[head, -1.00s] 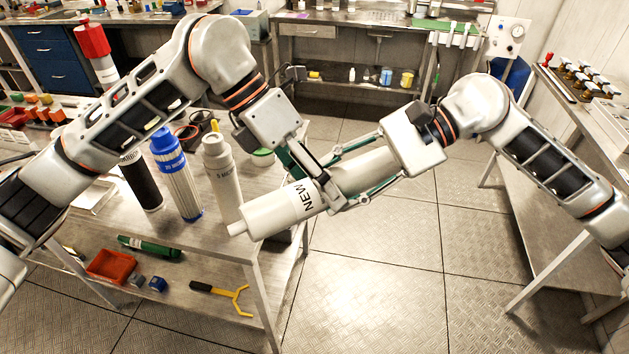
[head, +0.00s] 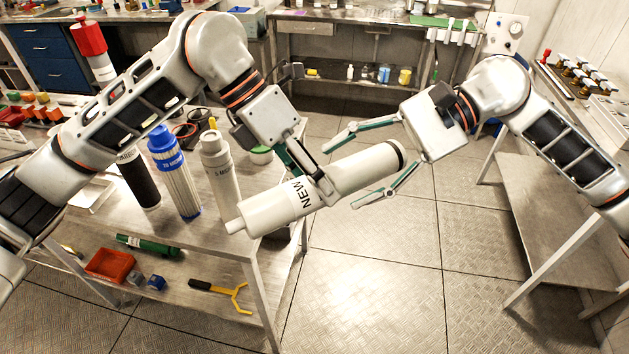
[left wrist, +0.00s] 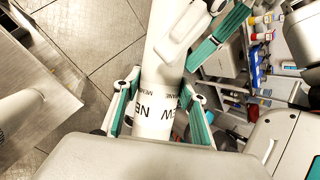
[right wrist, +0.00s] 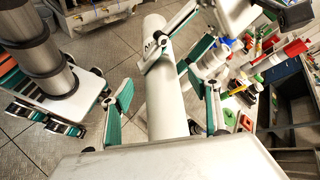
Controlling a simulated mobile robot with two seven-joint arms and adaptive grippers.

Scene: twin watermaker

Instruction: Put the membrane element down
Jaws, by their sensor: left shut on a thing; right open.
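The membrane element (head: 350,174) is a white cylinder marked NEW with a dark band near its right end. It is held in the air, slightly tilted, over the right edge of the metal table. My left gripper (head: 318,182) is shut around its middle; the left wrist view shows the fingers on both sides of the element (left wrist: 157,100). My right gripper (head: 368,166) is open, its fingers spread on either side of the element's right end. In the right wrist view, the element (right wrist: 166,100) lies between the open fingers (right wrist: 163,105) without visible contact.
The metal table (head: 190,236) carries a black cartridge (head: 138,180), a blue-capped filter (head: 175,170) and a white filter (head: 218,170) close to the element's left end. Its lower shelf holds a red bin (head: 109,265) and a yellow-ended tool (head: 235,297). Floor to the right is clear.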

